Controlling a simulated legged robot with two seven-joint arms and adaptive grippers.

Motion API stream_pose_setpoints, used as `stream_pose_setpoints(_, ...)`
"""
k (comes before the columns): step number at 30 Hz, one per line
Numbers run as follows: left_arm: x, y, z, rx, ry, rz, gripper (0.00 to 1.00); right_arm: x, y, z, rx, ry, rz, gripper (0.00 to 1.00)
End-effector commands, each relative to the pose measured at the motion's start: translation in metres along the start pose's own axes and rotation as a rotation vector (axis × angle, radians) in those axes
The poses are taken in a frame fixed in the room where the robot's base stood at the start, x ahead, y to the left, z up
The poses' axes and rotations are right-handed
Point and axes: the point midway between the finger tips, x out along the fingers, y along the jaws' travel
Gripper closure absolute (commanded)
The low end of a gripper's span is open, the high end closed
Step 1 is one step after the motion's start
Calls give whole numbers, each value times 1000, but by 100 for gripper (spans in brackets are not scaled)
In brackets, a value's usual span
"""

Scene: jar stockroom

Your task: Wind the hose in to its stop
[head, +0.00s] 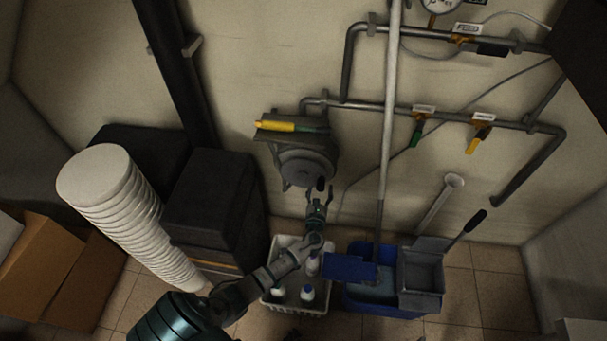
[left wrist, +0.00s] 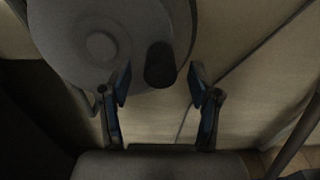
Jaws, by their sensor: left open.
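A grey hose reel (head: 304,165) is fixed to the back wall, with a yellow and green piece (head: 290,126) on its top. Its round face (left wrist: 105,40) fills the upper left of the left wrist view. A dark crank knob (left wrist: 160,64) sticks out from that face; it also shows in the head view (head: 321,184). My left gripper (head: 319,193) is open just below the reel. In the left wrist view its fingertips (left wrist: 158,82) stand on either side of the knob, apart from it. I cannot make out the hose clearly. My right gripper is not in view.
A white basket (head: 300,308) with bottles and a blue mop bucket (head: 385,303) stand on the floor below. A mop pole (head: 390,120) rises right of the reel. Pipes with valve handles (head: 416,135) run along the wall. A stacked white column (head: 118,205) and dark bins (head: 212,200) stand left.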

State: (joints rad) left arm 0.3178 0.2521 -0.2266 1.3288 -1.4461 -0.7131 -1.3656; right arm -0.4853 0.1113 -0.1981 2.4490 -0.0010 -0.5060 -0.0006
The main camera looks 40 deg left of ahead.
Motion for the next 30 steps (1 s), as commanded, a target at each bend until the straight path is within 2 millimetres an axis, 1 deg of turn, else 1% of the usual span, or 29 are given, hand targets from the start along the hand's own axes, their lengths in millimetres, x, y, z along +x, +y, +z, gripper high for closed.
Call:
stream_pose_setpoints(1,-6,0,4,-2,-1,0,38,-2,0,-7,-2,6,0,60)
stream_pose_setpoints(3,-14,0,4,-3,-2,0,38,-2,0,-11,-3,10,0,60)
stream_pose_setpoints(18,-66,0,3,-2,-1,0,38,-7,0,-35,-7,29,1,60)
stream_pose_setpoints(22,-72,0,1,-2,-1,1,38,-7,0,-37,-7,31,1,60)
stream_pose_setpoints(30,-73,0,1,-2,0,1,38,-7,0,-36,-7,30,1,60)
